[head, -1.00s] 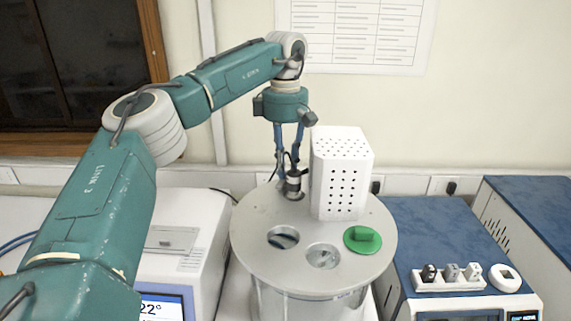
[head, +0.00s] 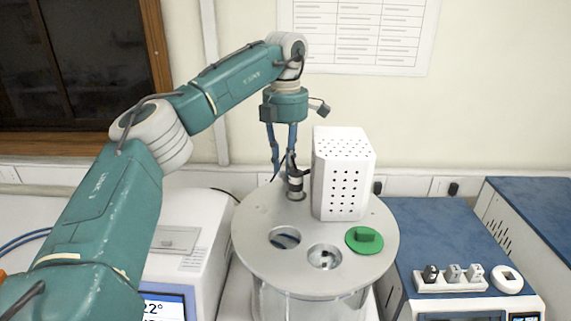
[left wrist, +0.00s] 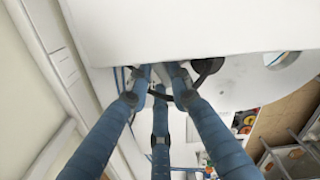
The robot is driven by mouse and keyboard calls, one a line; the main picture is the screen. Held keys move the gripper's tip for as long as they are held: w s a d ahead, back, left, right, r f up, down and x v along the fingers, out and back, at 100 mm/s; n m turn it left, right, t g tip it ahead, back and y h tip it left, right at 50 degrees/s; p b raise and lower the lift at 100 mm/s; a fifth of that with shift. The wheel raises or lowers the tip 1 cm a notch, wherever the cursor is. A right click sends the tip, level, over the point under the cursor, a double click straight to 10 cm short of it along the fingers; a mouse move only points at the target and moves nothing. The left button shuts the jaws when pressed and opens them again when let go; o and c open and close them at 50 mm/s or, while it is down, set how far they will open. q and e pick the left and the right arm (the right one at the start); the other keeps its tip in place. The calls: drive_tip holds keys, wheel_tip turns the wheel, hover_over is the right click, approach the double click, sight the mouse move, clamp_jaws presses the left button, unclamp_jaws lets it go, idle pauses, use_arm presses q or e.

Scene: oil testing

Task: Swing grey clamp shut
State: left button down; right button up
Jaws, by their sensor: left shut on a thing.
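My left gripper (head: 292,172) points down at the back left of a round metal lid (head: 260,215), left of a white perforated box. Its blue fingers are closed around a small dark and grey fitting, which looks like the grey clamp (head: 295,187); the fingers hide part of it. The left wrist view shows the blue fingers of my gripper (left wrist: 165,75) converging at the edge of a large white surface. What lies between the tips is mostly hidden there. I cannot tell how far the clamp is swung. My right gripper is not in view.
The white perforated box (head: 341,180) stands close right of my gripper. The lid has two round openings and a green knobbed cap (head: 364,240). A white device (head: 180,240) stands left, and a blue-topped device (head: 435,235) right. The wall is behind.

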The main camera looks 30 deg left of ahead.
use_arm(q)
drive_tip(key=shift+w+r+n, duration=0.1)
drive_tip(key=shift+r+n, duration=0.1)
drive_tip(key=shift+n, duration=0.2)
drive_tip(key=c, duration=1.5)
unclamp_jaws()
drive_tip(key=shift+c, duration=0.2)
drive_tip(key=shift+f, duration=0.1)
